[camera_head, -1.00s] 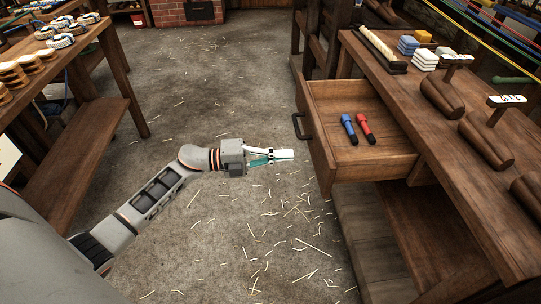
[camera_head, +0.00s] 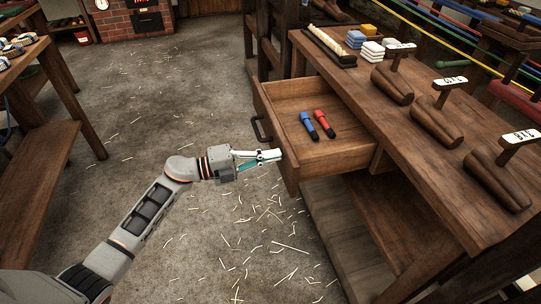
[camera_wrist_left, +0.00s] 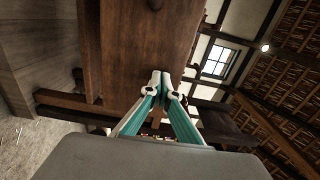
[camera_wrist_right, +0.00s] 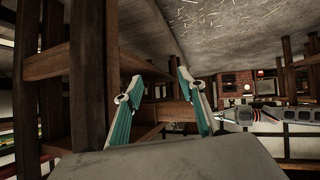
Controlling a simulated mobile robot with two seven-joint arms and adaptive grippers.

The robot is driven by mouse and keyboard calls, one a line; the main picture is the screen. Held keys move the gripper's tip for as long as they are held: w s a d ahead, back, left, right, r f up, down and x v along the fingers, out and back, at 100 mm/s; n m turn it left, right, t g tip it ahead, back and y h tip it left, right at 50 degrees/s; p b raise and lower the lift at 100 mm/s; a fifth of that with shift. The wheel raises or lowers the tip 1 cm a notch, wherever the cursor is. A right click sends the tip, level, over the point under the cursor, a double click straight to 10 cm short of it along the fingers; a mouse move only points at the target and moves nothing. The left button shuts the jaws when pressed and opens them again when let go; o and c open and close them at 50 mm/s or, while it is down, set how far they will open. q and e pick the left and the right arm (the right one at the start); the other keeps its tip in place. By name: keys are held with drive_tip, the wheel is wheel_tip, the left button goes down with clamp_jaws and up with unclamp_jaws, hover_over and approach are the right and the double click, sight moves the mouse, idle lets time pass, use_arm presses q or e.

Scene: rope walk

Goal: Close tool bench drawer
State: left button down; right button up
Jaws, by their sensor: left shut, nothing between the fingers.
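The tool bench (camera_head: 345,80) stands at the right in the head view. Its wooden drawer (camera_head: 286,103) is pulled out to the left and holds a blue and a red marker-like tool. A dark handle (camera_head: 260,129) sits on the drawer front. My left gripper (camera_head: 279,154) is shut and empty, its tips at the near end of the drawer front, below the handle. In the left wrist view, its closed fingers (camera_wrist_left: 160,79) point at the brown front panel (camera_wrist_left: 145,40); I cannot tell whether they touch. My right gripper (camera_wrist_right: 160,77) shows only in its wrist view, open and empty, with timber posts beyond.
Wooden mallet-like tools (camera_head: 436,110) and stacked blocks (camera_head: 372,51) lie on the bench top. A lower shelf (camera_head: 390,215) lies under the bench. Another wooden table (camera_head: 45,65) stands at the left. The floor (camera_head: 175,95) between them is open, with straw bits scattered about.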

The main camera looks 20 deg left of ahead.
use_arm(q)
drive_tip(key=x, duration=0.7)
drive_tip(key=b+x, duration=0.1)
drive_tip(key=x, duration=0.6)
drive_tip(key=shift+f, duration=0.2)
drive_tip(key=b+x, duration=0.2)
drive_tip(key=x, duration=0.8)
drive_tip(key=shift+w+d+b, duration=0.2)
drive_tip(key=shift+d+b, duration=0.05)
drive_tip(key=shift+b, duration=0.1)
drive_tip(key=shift+w+d, duration=0.15)
drive_tip(key=shift+w+d+r, duration=0.1)
drive_tip(key=shift+r, duration=0.15)
use_arm(e)
drive_tip(key=shift+m+t+y, duration=0.4)
drive_tip(key=shift+m+y, duration=0.1)
drive_tip(key=a, duration=0.1)
drive_tip(key=w+a+r, duration=0.1)
drive_tip(key=a+r, duration=0.1)
drive_tip(key=shift+w+a+r, duration=0.25)
drive_tip(key=shift+w+a, duration=0.05)
drive_tip(key=shift+w, duration=0.05)
use_arm(q)
drive_tip(key=shift+r, duration=0.1)
use_arm(e)
drive_tip(key=shift+s+f, duration=0.15)
drive_tip(key=shift+f, duration=0.05)
